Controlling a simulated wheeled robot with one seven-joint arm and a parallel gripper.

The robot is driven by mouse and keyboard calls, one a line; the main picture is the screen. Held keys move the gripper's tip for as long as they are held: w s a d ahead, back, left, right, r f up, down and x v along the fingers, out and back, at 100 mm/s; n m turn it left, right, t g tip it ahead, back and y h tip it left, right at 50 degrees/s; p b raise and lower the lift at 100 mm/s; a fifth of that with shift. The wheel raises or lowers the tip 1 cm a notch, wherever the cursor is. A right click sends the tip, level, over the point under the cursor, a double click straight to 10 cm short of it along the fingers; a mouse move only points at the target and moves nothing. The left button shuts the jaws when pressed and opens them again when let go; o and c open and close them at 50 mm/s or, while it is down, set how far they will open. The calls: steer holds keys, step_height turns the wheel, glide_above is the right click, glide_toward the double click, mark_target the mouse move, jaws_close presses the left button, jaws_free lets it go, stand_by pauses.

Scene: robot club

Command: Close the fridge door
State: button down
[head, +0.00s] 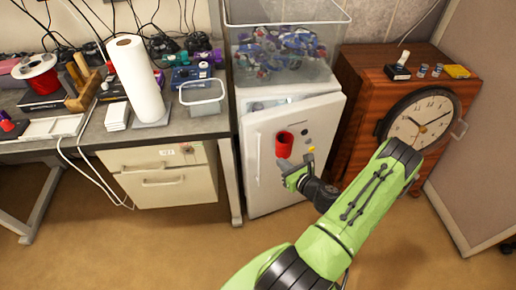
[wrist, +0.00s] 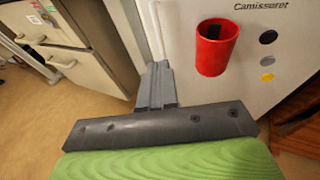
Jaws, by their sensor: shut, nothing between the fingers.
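The white fridge (head: 296,138) stands between the desk and the wooden cabinet. Its door is ajar, with a gap showing along the top where part of the interior (head: 266,104) is visible. The door front (wrist: 245,85) fills the upper right of the wrist view, with a red cup (wrist: 217,47) fixed to it and a thin white handle (wrist: 156,30) near its left edge. My gripper (head: 283,166) is in front of the door, just below the red cup. In the wrist view its fingers (wrist: 157,70) are shut and empty, pointing toward the handle side. I cannot tell whether they touch the door.
A clear bin (head: 285,50) full of cans sits on top of the fridge. A desk (head: 205,125) with drawers stands close on the left. A wooden cabinet (head: 352,110) with a clock (head: 418,118) stands on the right. The floor (head: 180,245) in front is clear.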

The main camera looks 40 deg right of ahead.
steer(key=r+b+x, duration=0.1)
steer(key=x, duration=1)
steer(key=shift+w, duration=0.15)
